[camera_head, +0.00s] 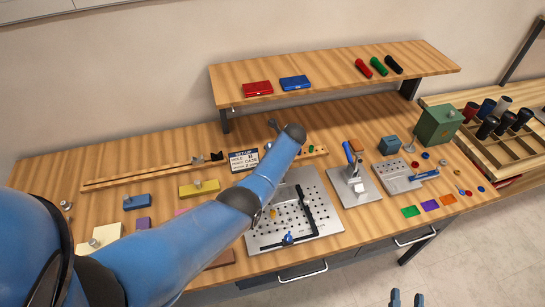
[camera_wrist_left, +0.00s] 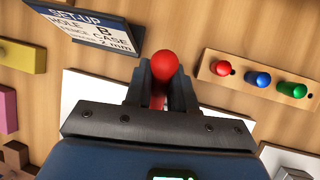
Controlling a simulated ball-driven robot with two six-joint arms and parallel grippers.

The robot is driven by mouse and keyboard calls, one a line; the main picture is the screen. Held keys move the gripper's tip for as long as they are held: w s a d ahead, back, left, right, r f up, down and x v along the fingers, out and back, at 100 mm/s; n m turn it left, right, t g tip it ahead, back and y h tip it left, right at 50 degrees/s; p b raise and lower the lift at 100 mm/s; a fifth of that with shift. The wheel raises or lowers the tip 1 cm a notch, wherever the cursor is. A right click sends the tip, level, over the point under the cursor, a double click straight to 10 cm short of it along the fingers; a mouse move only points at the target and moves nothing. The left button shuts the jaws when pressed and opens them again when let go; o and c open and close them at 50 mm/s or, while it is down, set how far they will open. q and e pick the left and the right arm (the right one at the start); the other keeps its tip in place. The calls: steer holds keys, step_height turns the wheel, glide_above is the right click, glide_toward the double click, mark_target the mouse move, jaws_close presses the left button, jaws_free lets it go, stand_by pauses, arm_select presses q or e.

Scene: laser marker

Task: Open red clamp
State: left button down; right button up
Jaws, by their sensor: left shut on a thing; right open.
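A red ball-ended handle (camera_wrist_left: 164,64) with a red stem shows in the left wrist view, likely the red clamp's. It stands between the two dark fingers of my left gripper (camera_wrist_left: 163,85), which is shut on it. What the stem joins is hidden behind the gripper. In the head view my left gripper (camera_head: 273,126) is mostly hidden behind my blue arm, over the back of the perforated metal plate (camera_head: 325,225). My right gripper (camera_head: 406,299) shows only its fingertips at the bottom edge, apart and empty, away from the table.
A set-up sign (camera_head: 244,159) stands close to my left gripper. A wooden strip (camera_wrist_left: 212,70) with coloured pegs lies on its other side. A grey stand with a blue handle (camera_head: 352,180) is right of the plate. A raised shelf (camera_head: 330,75) spans the back.

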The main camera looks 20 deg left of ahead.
arm_select(q)
steer(key=shift+s+f, duration=0.1)
steer(key=shift+f, duration=0.1)
steer(key=c, duration=1.3)
jaws_free()
steer(key=shift+o, duration=1)
steer(key=shift+r, duration=0.1)
steer(key=shift+v, duration=0.8)
steer(key=v, duration=0.8)
steer(key=shift+d+r, duration=0.2)
steer(key=shift+r, duration=0.15)
